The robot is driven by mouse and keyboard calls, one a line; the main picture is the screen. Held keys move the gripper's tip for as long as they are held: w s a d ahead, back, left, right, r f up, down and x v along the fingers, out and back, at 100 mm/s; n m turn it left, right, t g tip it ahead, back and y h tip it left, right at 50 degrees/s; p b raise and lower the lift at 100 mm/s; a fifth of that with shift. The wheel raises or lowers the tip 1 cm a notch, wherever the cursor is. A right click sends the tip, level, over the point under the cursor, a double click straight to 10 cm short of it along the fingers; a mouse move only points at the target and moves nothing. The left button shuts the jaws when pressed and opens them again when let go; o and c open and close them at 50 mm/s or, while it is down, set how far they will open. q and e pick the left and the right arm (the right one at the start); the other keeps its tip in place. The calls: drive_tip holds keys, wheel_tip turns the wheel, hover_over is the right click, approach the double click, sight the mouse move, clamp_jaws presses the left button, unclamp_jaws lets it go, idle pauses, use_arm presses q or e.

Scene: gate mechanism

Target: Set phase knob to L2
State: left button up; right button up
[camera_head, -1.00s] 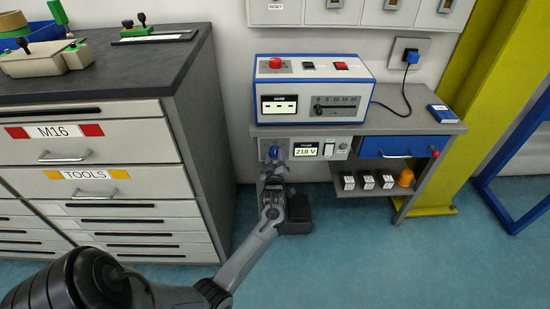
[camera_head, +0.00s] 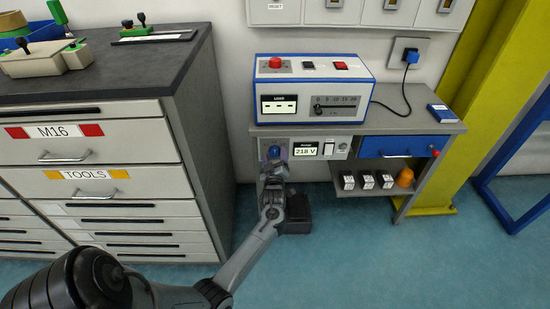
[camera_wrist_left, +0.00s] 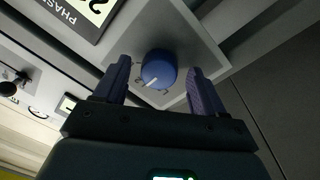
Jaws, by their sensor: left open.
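The blue phase knob (camera_wrist_left: 158,70) sits on a grey panel under the bench top, with a white pointer line on its face. Small marks beside it are too small to read. In the head view the knob (camera_head: 274,151) shows just past my left gripper (camera_head: 273,164). In the wrist view my open left gripper (camera_wrist_left: 158,88) has one finger on each side of the knob, with gaps and no clear contact. The phase display (camera_head: 306,149) right of the knob reads 218 V. My right gripper is not in view.
A blue-and-white instrument (camera_head: 312,90) with a red button stands on the bench. A white rocker switch (camera_head: 328,149) is right of the display. A blue drawer (camera_head: 395,146) and a shelf with several small boxes are further right. A grey drawer cabinet (camera_head: 110,210) stands left.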

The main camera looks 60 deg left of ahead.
use_arm(q)
drive_tip(key=p+v, duration=0.4)
drive_tip(key=v, duration=0.6)
drive_tip(key=shift+d, duration=0.3)
drive_tip(key=shift+s, duration=0.1)
